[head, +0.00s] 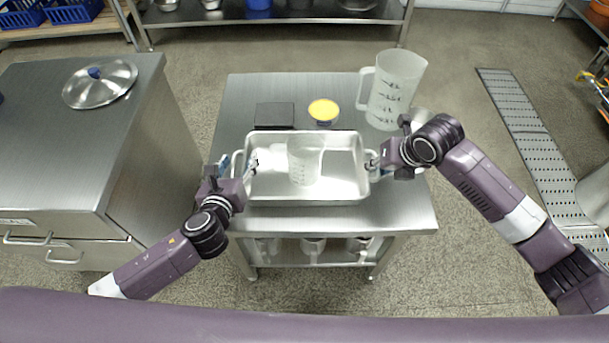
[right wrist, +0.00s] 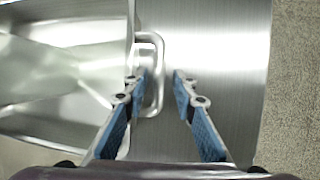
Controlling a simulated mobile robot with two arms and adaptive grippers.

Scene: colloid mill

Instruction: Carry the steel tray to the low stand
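The steel tray (head: 310,198) is a shallow rectangular pan on a steel table (head: 400,212). A clear measuring beaker (head: 304,162) stands inside it. My left gripper (head: 239,163) is at the tray's left end, its fingers apart on either side of the end wall; the handle there is mostly hidden. My right gripper (head: 373,165) is at the right end. In the right wrist view, its blue-padded fingers (right wrist: 158,82) are open, with the outer bar of the tray's loop handle (right wrist: 160,75) between them. I cannot tell which piece of furniture is the low stand.
A large translucent jug (head: 393,90), a yellow-topped container (head: 323,110) and a dark flat box (head: 275,115) stand behind the tray. A steel cabinet (head: 60,160) with a lid (head: 100,83) is left. A perforated floor strip (head: 530,135) lies right.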

